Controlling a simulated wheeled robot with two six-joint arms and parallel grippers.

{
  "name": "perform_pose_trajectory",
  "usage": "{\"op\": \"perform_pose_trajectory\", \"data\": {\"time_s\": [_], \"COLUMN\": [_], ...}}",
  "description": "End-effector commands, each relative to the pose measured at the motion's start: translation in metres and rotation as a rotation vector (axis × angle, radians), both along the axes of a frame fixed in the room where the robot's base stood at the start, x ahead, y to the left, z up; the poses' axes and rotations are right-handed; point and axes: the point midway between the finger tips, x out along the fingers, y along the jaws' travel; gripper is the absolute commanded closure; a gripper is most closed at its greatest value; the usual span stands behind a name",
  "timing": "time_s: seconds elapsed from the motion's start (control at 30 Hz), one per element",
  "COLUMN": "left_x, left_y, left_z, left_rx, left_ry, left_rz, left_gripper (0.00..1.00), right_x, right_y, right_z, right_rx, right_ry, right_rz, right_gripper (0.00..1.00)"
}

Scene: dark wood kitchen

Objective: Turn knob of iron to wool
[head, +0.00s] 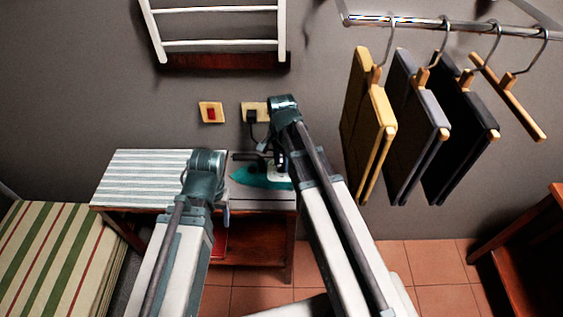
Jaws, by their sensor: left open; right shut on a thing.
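A teal and white iron (258,179) lies on the right part of the small table, below the wall socket. My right gripper (281,166) reaches down onto the iron's right side, behind my forearm, and is shut on part of it. The iron's knob and its setting are hidden or too small to make out. My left gripper (226,208) hangs at the table's front edge, left of the iron. It is open and empty, and mostly hidden behind my wrist.
The table has a striped cover (150,178) on its left. A red switch (211,113) and a socket (254,112) with a plug and cord are on the wall. Clothes hangers (369,110) hang at right from a rail (400,21). A striped bed (60,255) stands at left.

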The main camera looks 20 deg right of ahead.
Motion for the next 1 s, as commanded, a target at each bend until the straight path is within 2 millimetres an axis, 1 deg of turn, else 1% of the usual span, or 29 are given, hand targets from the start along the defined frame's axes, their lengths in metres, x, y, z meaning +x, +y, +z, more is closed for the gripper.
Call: {"op": "perform_pose_trajectory", "data": {"time_s": [0.2,0.4,0.67,1.0], "left_x": [0.0,0.0,0.0,0.0], "left_y": [0.0,0.0,0.0,0.0], "left_z": [0.0,0.0,0.0,0.0], "left_rx": [0.0,0.0,0.0,0.0], "left_ry": [0.0,0.0,0.0,0.0], "left_rz": [0.0,0.0,0.0,0.0], "left_gripper": [0.39,0.39,0.39,0.39], "right_x": [0.0,0.0,0.0002,0.0002], "right_y": [0.0001,0.0001,0.0001,0.0001], "right_z": [0.0,0.0,0.0,0.0], "right_rx": [0.0,0.0,0.0,0.0], "right_ry": [0.0,0.0,0.0,0.0], "right_rz": [-0.14,-0.224,-0.273,-0.278], "right_gripper": [1.0,1.0,1.0,1.0]}}
